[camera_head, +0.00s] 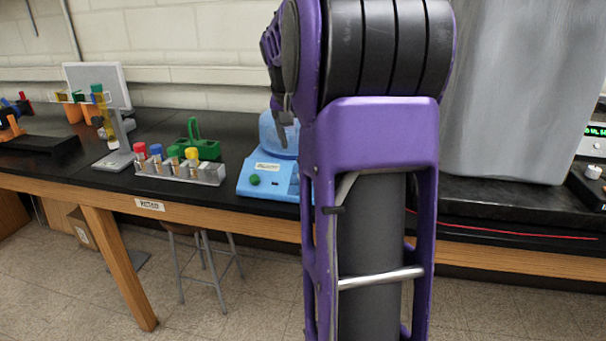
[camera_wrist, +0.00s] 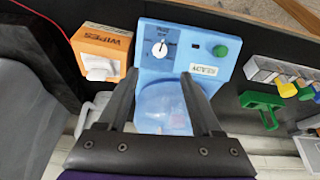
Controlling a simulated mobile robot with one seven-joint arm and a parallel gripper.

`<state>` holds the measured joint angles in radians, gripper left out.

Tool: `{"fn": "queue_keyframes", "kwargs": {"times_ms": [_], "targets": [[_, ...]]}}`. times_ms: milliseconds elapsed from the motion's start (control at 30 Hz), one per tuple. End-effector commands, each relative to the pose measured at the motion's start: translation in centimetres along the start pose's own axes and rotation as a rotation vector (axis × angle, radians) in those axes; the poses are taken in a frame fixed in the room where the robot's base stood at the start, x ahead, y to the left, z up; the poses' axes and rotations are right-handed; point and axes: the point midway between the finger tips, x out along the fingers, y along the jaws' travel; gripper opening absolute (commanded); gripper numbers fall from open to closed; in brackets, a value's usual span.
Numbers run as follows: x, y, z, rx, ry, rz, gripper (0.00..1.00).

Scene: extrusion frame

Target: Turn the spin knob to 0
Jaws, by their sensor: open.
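The blue device (camera_wrist: 152,28) shows in the wrist view with a white round dial knob (camera_wrist: 160,48) on its panel, probably the spin knob. The knob's dark pointer is small, and the marks around it are too small to read. A green button (camera_wrist: 220,50) is on the same panel. My gripper (camera_wrist: 158,76) is open and empty, its two fingers over the device's clear domed lid (camera_wrist: 163,108), with the knob beyond the fingertips. In the head view the blue device (camera_head: 262,186) stands on the bench, partly hidden by my arm; the knob is hidden there.
An orange wipes box (camera_wrist: 101,48) stands close to the left of the device in the wrist view. A tube rack (camera_head: 205,173) with coloured caps and a green holder (camera_head: 207,148) stand left of the device in the head view. A large grey container (camera_head: 515,90) is at right.

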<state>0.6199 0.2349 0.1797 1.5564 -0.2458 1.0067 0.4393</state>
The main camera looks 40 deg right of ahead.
Motion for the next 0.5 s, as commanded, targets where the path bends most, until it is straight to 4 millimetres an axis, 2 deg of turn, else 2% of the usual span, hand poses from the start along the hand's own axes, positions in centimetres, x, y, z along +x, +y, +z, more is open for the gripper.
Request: {"fn": "queue_keyframes", "kwargs": {"times_ms": [33, 200, 500], "targets": [[1.5, 0.1, 0.1, 0.0, -0.004, 0.001, 0.66], [5.2, 0.1, 0.1, -0.001, -0.003, 0.002, 0.66], [10.5, 0.1, 0.1, -0.001, -0.002, 0.001, 0.66]]}}
